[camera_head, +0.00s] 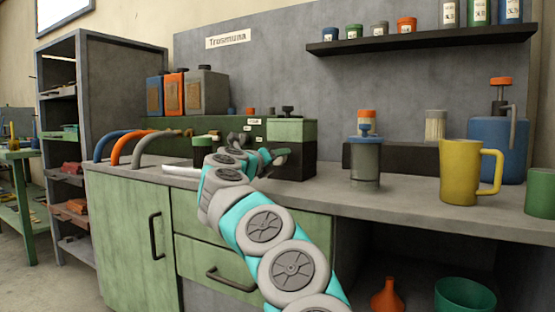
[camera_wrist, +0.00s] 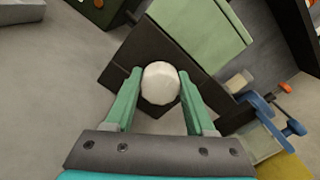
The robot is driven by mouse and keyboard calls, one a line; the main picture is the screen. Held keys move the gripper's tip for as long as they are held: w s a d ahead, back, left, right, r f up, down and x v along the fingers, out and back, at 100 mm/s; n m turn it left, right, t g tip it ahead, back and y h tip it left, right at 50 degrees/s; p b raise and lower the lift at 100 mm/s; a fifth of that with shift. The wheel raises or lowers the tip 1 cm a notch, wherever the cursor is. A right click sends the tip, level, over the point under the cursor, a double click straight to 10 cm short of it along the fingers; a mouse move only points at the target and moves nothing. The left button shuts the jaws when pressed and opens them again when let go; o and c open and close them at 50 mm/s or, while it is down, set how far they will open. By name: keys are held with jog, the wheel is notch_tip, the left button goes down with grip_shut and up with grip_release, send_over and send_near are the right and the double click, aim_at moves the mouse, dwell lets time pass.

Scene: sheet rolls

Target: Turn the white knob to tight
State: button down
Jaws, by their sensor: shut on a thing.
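The white knob (camera_wrist: 160,84) shows in the wrist view as a round, pale, faceted cap in front of a dark face of a green-and-dark box (camera_wrist: 205,30). My gripper (camera_wrist: 160,79) has its two green fingers on either side of the knob and is shut on it. In the head view my gripper (camera_head: 281,153) is at the front of the same box (camera_head: 292,132) on the bench. The knob is hidden there behind my gripper and arm. I cannot make out any tight mark or the knob's turn angle.
The grey bench top (camera_head: 410,212) carries a glass jar with a blue lid (camera_head: 365,160), a yellow mug (camera_head: 461,172) and a blue pump container (camera_head: 497,150) at right. Orange, blue and grey hooped pipes (camera_head: 120,147) stand at left. A shelf (camera_head: 420,38) hangs above.

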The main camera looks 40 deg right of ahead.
jog(key=shift+f, duration=0.1)
jog(key=shift+c, duration=1.3)
grip_release()
jog(key=shift+v, duration=3.9)
